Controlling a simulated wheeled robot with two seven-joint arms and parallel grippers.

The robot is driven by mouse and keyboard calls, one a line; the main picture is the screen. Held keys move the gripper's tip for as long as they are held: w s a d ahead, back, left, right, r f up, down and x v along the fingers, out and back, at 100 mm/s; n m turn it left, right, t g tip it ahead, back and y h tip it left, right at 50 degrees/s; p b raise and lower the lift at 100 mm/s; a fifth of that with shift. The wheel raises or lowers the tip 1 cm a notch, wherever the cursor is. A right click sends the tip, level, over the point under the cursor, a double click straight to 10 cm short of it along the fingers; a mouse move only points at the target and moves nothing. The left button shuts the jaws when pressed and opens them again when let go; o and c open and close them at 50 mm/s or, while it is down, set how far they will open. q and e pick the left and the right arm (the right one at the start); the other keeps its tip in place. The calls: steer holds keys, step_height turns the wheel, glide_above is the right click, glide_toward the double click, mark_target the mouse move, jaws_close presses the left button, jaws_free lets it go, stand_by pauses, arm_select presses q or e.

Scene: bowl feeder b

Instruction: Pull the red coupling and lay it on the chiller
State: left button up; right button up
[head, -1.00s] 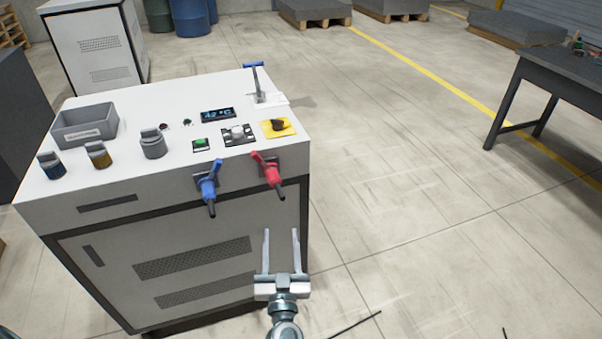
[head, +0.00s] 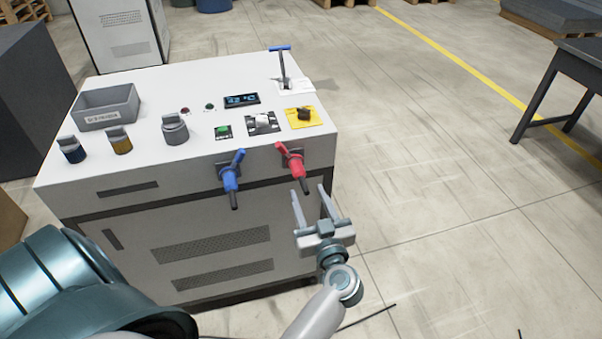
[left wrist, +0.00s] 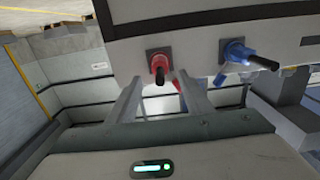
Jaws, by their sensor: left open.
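The red coupling (head: 294,166) sits on the front face of the white chiller (head: 90,177), with its lever up and a dark stub pointing down. It also shows in the left wrist view (left wrist: 160,66), just beyond the fingertips. My left gripper (head: 308,189) is open and empty, just below and in front of the red coupling, its fingers pointing up towards it. I see no clear contact. The blue coupling (head: 230,178) is on the same face, left of the red one. It shows right of the red one in the left wrist view (left wrist: 237,54). My right gripper is not in view.
The chiller top holds a grey bin (head: 106,108), several capped fittings, a display (head: 241,100), a yellow-plated knob (head: 304,117) and a blue-handled lever (head: 282,65). Bare top shows at the front left. A dark table (head: 578,62) stands at right; the floor between is clear.

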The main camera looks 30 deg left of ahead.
mark_target(300, 175)
arm_select(q)
steer(key=shift+w+a+f+b, duration=0.1)
steer(key=shift+w+a+b, duration=0.3)
steer(key=shift+a, duration=0.05)
steer(key=shift+w+a, duration=0.2)
steer(key=shift+a, duration=0.1)
steer(key=shift+b+x, duration=1.05)
steer(key=shift+x, duration=0.4)
steer(key=shift+w+a, duration=0.15)
steer(key=shift+a, duration=0.05)
steer(key=shift+w+a+r+p, duration=0.3)
steer(key=shift+w+a+p, duration=0.45)
steer(key=shift+p, duration=0.5)
steer(key=shift+w+a+f+p, duration=0.2)
steer(key=shift+w+a+p, duration=0.3)
steer(key=shift+a, duration=0.15)
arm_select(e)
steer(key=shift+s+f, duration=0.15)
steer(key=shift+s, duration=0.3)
arm_select(q)
steer(key=shift+p, duration=1.45)
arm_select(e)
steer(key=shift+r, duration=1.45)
